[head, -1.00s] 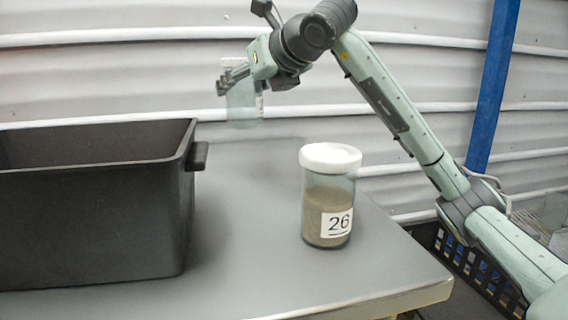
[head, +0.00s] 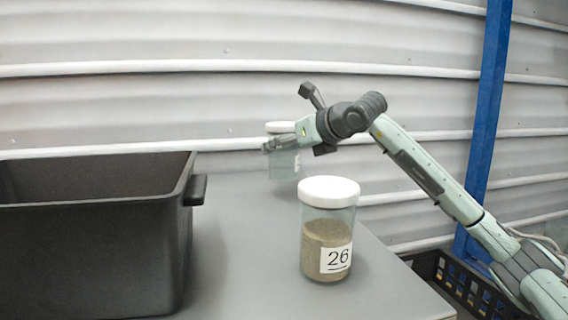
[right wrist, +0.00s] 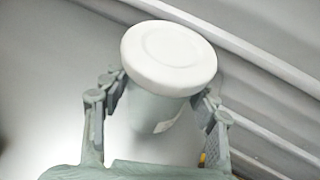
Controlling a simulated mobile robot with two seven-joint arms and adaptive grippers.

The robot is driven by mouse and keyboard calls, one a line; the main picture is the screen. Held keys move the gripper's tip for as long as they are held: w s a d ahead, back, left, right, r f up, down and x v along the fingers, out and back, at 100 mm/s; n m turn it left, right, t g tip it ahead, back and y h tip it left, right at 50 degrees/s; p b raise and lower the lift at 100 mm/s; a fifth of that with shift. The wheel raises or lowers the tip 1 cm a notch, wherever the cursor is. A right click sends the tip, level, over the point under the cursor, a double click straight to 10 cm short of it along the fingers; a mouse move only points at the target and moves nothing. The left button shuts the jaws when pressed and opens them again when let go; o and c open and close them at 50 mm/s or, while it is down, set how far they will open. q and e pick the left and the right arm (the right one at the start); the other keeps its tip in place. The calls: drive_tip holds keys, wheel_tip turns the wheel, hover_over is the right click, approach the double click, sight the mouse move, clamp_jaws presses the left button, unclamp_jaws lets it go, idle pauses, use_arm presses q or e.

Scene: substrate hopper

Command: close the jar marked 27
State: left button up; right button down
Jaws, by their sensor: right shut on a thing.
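A clear, empty-looking jar (head: 284,163) with a white lid (head: 281,128) is held upright by my right gripper (head: 284,146) near the far edge of the table. I cannot tell whether its base touches the table. The right wrist view shows the lid (right wrist: 169,57) on top and the jar body (right wrist: 150,108) between the fingers of my right gripper (right wrist: 158,94). A pale label (right wrist: 167,124) shows there, but its number cannot be read. I cannot tell whether the lid is tight. My left gripper is not in view.
A jar marked 26 (head: 327,235), white-lidded and partly filled with brown material, stands in front on the grey table (head: 235,250). A large black bin (head: 90,245) stands at the left. A black crate (head: 470,290) is beyond the table's right edge. A corrugated wall is behind.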

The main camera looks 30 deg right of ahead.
sight(284, 163)
wheel_tip(284, 163, down, 3)
drive_tip(key=shift+f, duration=0.4)
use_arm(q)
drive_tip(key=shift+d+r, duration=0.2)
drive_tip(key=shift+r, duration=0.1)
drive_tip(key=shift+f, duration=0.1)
use_arm(e)
drive_tip(key=shift+f, duration=0.2)
drive_tip(key=c, duration=0.8)
unclamp_jaws()
drive_tip(key=shift+o, duration=1.4)
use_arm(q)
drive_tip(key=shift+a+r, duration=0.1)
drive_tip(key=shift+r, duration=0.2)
use_arm(e)
drive_tip(key=shift+o, duration=0.2)
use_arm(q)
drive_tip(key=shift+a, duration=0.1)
